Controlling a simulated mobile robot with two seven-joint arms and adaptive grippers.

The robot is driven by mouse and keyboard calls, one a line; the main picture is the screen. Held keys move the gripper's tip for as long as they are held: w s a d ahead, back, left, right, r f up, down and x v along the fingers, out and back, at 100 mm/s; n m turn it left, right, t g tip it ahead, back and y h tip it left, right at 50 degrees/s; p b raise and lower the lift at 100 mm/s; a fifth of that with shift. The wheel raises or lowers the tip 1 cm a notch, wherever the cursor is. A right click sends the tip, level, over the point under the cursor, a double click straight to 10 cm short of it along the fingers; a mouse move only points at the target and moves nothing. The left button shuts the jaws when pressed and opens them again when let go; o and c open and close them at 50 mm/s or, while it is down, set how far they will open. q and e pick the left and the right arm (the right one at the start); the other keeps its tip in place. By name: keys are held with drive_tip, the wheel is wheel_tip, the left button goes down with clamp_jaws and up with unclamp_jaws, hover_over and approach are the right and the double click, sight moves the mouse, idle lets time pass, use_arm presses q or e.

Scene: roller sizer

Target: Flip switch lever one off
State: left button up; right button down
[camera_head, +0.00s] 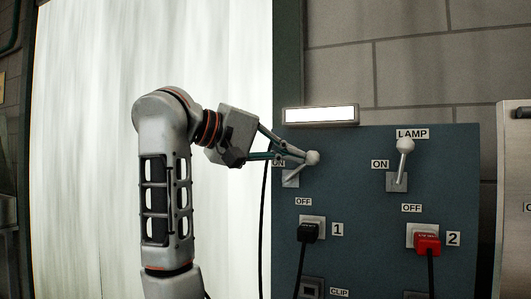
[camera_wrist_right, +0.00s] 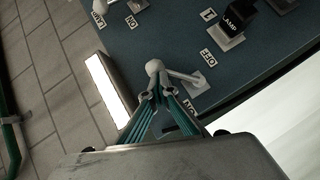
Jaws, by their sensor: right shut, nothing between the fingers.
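Switch lever one, a white lever with a round knob (camera_head: 313,157), stands out from its plate (camera_head: 291,179) on the left of the blue panel and is tilted up and to the right. Its ON label is partly hidden by my gripper; its OFF label (camera_head: 303,201) is below. My right gripper (camera_head: 299,157) is shut and empty, its fingertips right at the knob. In the right wrist view the knob (camera_wrist_right: 155,67) is just ahead of the shut fingertips (camera_wrist_right: 153,93), touching or nearly so. My left gripper is not in view.
A second lever (camera_head: 404,150) under the LAMP label points up on the right. Below are a black plug (camera_head: 308,231) marked 1 and a red plug (camera_head: 428,243) marked 2, both with hanging cables. A lit lamp box (camera_head: 320,115) sits at the panel's top edge.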

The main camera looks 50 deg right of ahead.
drive_tip(key=shift+s+d+f+m+t+y, duration=0.15)
drive_tip(key=shift+s+f+m, duration=0.15)
drive_tip(key=shift+s, duration=0.2)
drive_tip(key=shift+s+d+f+m+t+y, duration=0.1)
drive_tip(key=shift+s+f+m+t+y, duration=0.1)
drive_tip(key=shift+s+f, duration=0.2)
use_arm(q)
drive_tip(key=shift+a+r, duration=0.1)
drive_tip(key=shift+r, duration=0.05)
use_arm(e)
drive_tip(key=shift+s+d+f, duration=0.1)
drive_tip(key=shift+s+f, duration=0.3)
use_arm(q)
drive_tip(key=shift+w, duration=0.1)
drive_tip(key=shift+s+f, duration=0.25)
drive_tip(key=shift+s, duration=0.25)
use_arm(e)
drive_tip(key=shift+s, duration=0.1)
